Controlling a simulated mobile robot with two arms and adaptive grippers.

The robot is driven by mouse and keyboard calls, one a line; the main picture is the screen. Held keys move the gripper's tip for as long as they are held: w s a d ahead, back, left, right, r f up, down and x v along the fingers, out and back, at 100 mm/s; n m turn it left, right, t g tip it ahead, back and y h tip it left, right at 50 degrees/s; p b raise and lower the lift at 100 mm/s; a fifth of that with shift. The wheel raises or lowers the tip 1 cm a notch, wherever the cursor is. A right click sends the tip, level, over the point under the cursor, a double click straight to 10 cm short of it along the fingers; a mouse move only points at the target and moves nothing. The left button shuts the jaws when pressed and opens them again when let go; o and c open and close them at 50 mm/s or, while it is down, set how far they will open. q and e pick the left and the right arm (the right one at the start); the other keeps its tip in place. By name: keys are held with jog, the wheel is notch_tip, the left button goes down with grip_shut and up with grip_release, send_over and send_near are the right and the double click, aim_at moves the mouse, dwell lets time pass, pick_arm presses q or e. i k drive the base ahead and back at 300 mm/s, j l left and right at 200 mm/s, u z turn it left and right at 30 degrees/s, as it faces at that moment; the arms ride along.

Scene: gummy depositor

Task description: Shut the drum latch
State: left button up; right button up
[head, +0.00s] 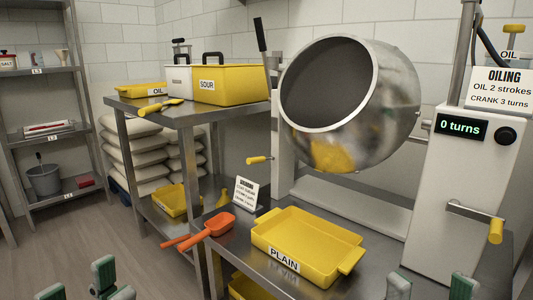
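The steel drum (398,95) hangs tilted on its stand, with its open mouth facing left and toward me. A short lever with a yellow knob (257,160) sticks out to the left, low on the drum's stand. A taller lever with a black grip (260,34) rises at the upper left of the drum. I cannot tell for sure which of these is the drum latch. My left gripper (80,284) is at the bottom left edge, fingers apart and empty, far from the drum. My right gripper (431,287) is at the bottom right edge, its fingertips apart and nothing seen between them.
A yellow PLAIN tray (350,239) and an orange scoop (220,223) lie on the front steel table. A small sign (246,193) stands behind them. The machine cabinet (453,180), reading 0 turns, has a yellow-handled crank (495,231). A yellow SOUR bin (232,88) stands on the left table.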

aim_at(255, 160)
jog(key=j+z, duration=0.2)
jog(key=z, duration=0.15)
jog(key=j+z, duration=0.45)
jog(key=z, duration=0.25)
jog(key=k+j+z, duration=0.1)
jog(key=j, duration=0.3)
jog(key=k+j, duration=0.1)
jog(key=j, duration=0.3)
jog(key=k+j+z, duration=0.15)
jog(key=j, duration=0.25)
jog(key=k+j, duration=0.1)
jog(key=j, duration=0.25)
jog(key=z, duration=0.05)
